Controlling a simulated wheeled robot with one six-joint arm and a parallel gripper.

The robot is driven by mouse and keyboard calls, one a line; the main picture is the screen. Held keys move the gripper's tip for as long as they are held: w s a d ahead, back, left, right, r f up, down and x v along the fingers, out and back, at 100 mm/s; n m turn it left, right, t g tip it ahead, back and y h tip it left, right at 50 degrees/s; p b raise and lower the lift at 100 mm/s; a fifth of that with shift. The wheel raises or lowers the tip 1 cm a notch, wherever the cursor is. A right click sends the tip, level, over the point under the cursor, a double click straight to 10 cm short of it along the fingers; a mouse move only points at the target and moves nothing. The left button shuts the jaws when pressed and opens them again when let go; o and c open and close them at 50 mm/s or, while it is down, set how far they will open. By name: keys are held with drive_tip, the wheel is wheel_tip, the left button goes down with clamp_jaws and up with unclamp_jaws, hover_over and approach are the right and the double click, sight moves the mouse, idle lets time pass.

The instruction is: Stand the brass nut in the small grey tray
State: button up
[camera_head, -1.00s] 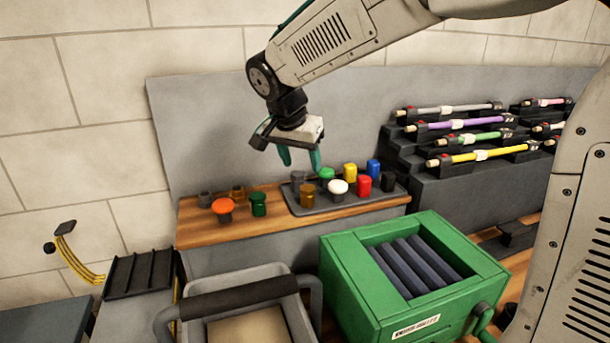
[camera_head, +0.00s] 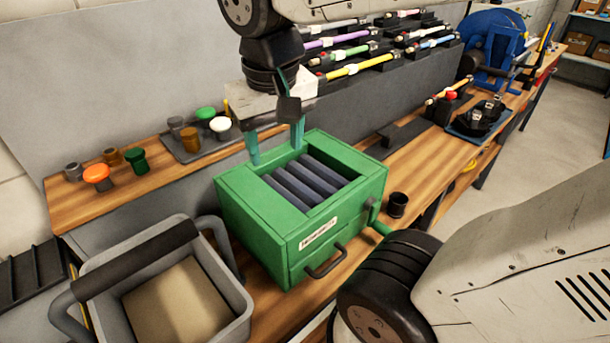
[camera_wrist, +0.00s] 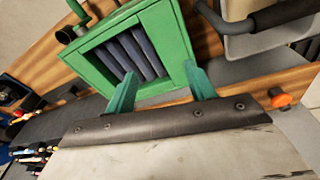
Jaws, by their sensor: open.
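A brown, brass-like piece (camera_head: 112,156) stands on the wooden ledge at the left, behind an orange-topped piece. Another brown piece (camera_head: 190,139) stands in the flat grey tray (camera_head: 186,158) among coloured knobs. I cannot tell for certain which is the brass nut. My arm partly hides that tray's right part. My gripper (camera_head: 276,152) is open and empty, with its teal fingers pointing down above the back of the green box (camera_head: 232,192). In the wrist view its fingers (camera_wrist: 160,78) frame the slatted green box (camera_wrist: 95,72).
A grey bin (camera_head: 236,292) with a dark handle stands at front left. Orange-topped (camera_head: 97,174) and dark green (camera_head: 134,160) pieces share the ledge. Racked coloured rods (camera_head: 350,70) line the back. A black cup (camera_head: 397,204) stands right of the green box.

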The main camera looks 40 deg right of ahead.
drive_tip(key=s+f+n+y, duration=0.1)
drive_tip(key=s+f+n, duration=0.1)
drive_tip(key=s, duration=0.4)
drive_tip(key=shift+s+f, duration=0.4)
drive_tip(key=shift+f, duration=0.2)
idle(0.6)
